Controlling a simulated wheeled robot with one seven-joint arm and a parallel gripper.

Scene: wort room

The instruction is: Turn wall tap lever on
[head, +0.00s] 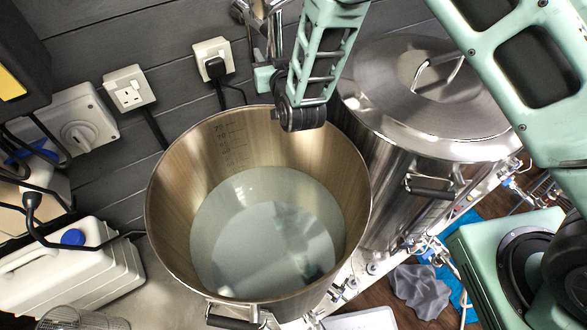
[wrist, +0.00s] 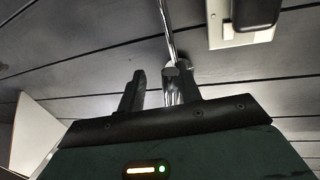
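The chrome wall tap (head: 262,22) is on the grey plank wall at the top of the head view, partly cut off by the frame edge. Its lever cannot be told clearly from its body. In the wrist view a slim chrome stem of the tap (wrist: 168,35) comes down to a rounded chrome part at the right finger. In the head view my arm hides most of the gripper.
A large open steel pot (head: 180,165) with liquid stands below my arm. A lidded steel vessel (head: 400,105) stands to its right. Wall sockets (head: 128,88) with cables and a white jerrycan (head: 65,265) are at left. A socket with a plug (wrist: 240,22) is near the tap.

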